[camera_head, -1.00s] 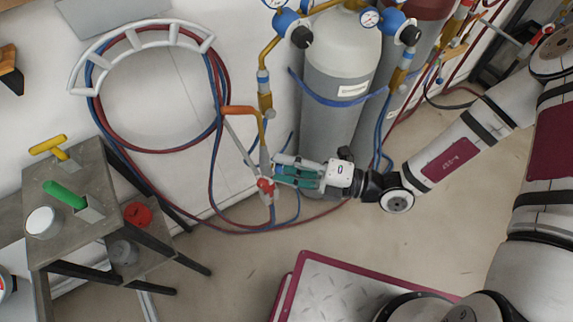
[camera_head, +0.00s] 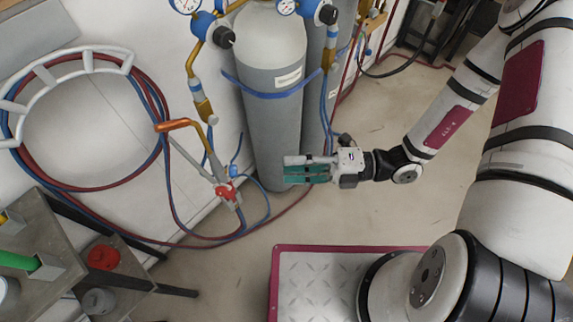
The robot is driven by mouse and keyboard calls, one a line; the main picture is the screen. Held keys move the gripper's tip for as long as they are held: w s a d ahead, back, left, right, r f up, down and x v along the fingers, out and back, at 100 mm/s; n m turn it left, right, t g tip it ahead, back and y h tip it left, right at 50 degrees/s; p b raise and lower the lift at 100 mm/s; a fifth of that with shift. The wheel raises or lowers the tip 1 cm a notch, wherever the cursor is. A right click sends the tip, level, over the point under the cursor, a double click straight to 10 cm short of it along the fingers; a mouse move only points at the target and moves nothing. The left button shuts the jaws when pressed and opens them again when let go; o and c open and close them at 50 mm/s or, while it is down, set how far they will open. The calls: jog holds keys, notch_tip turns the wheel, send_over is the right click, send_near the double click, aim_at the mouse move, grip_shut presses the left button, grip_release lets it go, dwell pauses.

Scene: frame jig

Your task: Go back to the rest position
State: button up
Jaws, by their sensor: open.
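My gripper (camera_head: 292,169) is in front of the lower part of the grey gas cylinder (camera_head: 268,85), with its green-padded fingers pointing left. It is open and nothing shows between the fingers. A torch (camera_head: 196,160) with an orange-brown top and a red valve hangs against the wall to the left of the gripper, apart from it. Whether the fingers touch the cylinder cannot be told.
Red and blue hoses loop on a white wall rack (camera_head: 85,62) at the left and trail along the floor. A metal table (camera_head: 45,245) with a green-handled tool stands lower left. A blue strap (camera_head: 275,95) crosses the cylinder. Bare floor (camera_head: 395,85) shows at right.

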dwell(0.5)
jog(key=s+d+r+n+t+h, duration=0.1)
jog(key=d+r+n+t+h, duration=0.1)
jog(key=d+r+n+h, duration=0.4)
jog(key=s+d+r+n+t+h, duration=0.2)
jog(key=d+r+n+h, duration=0.4)
jog(key=r+n, duration=0.7)
jog(key=s+d+r+n+t+h, duration=0.2)
jog(key=d+r+n+h, duration=0.4)
jog(key=r+n, duration=0.4)
jog(key=n, duration=0.6)
jog(key=shift+s, duration=0.2)
jog(key=shift+o, duration=0.3)
jog(key=shift+r, duration=0.1)
